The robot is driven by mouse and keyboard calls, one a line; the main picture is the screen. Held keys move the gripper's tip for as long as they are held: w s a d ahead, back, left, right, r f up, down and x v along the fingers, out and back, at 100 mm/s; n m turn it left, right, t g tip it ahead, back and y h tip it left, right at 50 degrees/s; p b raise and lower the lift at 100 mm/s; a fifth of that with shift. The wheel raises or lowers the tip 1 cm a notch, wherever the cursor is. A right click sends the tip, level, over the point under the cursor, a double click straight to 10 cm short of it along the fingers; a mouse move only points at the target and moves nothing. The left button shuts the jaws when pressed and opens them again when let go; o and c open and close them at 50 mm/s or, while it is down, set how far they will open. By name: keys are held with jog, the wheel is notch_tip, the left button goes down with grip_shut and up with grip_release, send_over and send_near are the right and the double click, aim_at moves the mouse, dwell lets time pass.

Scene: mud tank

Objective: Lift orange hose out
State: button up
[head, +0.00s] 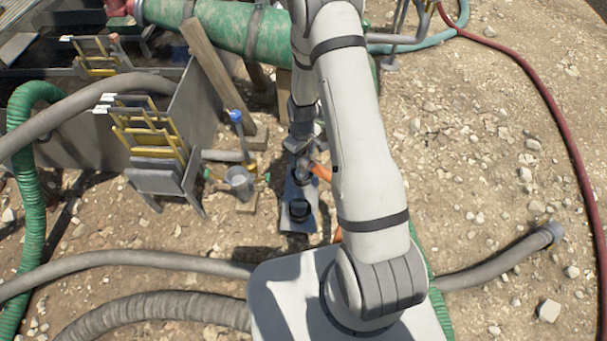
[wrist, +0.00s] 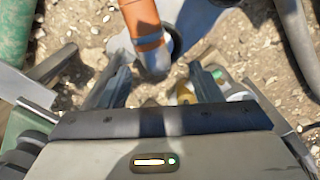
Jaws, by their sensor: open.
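The orange hose (wrist: 139,20) enters from the top of the wrist view and ends in a grey cuff (wrist: 152,58). In the head view a short orange stretch (head: 321,172) shows beside my arm, which hides much of the rest. My gripper (wrist: 160,80) is open, with one finger on each side below the hose end. The cuff lies just ahead of the gap between the fingers. I cannot tell if the fingers touch it.
A green pipe (head: 220,27) runs behind. Grey hoses (head: 130,258) lie in front. Gravel on the right is mostly open, inside a red hose (head: 540,85).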

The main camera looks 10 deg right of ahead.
aim_at(303, 165)
jog(key=f+b, duration=0.1)
jog(key=f, duration=0.1)
jog(key=f+b, duration=0.1)
jog(key=f, duration=0.2)
jog(key=f+b, duration=0.1)
jog(key=f, duration=0.1)
jog(key=shift+w+d+f, duration=0.1)
jog(key=shift+w+f, duration=0.2)
jog(key=shift+r, duration=0.1)
grip_shut()
